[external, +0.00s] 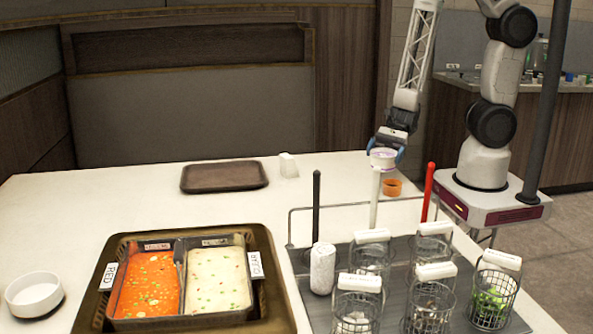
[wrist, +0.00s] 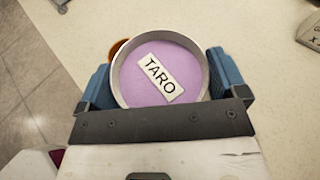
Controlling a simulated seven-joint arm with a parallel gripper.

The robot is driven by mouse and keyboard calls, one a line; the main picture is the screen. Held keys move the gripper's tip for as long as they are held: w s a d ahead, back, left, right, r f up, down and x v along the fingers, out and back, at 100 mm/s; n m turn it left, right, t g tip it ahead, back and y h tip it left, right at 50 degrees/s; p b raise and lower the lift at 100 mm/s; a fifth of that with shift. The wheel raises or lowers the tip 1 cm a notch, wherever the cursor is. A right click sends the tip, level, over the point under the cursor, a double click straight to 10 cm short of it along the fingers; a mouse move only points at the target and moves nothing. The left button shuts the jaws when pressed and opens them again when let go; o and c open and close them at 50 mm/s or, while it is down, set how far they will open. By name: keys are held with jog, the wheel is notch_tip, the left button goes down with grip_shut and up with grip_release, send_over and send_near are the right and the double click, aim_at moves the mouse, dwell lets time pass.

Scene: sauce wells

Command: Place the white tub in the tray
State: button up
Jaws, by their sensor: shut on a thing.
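A small round white tub (external: 383,158) is held up by my gripper (external: 386,154) above the right back part of the table. In the wrist view the tub (wrist: 118,82) has a pale rim, purple contents and a label reading TARO. The blue fingers of my gripper (wrist: 162,78) are shut on its two sides. The tub looks about level. The brown tray (external: 224,177) lies flat and empty on the table, left of my gripper in the external view.
An orange cup (external: 392,187) stands below the tub. A small white block (external: 288,165) sits right of the tray. A dark caddy (external: 184,280) with red and white foods, a white bowl (external: 34,295) and several wire baskets (external: 430,305) stand in front. Upright red (external: 428,192) and black handles rise nearby.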

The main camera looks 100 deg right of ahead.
notch_tip(320, 180, up, 11)
jog(key=m+t+h, duration=0.2)
jog(key=m+h, duration=0.1)
send_over(243, 177)
jog(key=shift+d+f, duration=0.15)
jog(key=shift+f, duration=2.65)
jog(key=shift+f, duration=3.1)
jog(key=shift+f, duration=0.1)
jog(key=shift+f, duration=1.8)
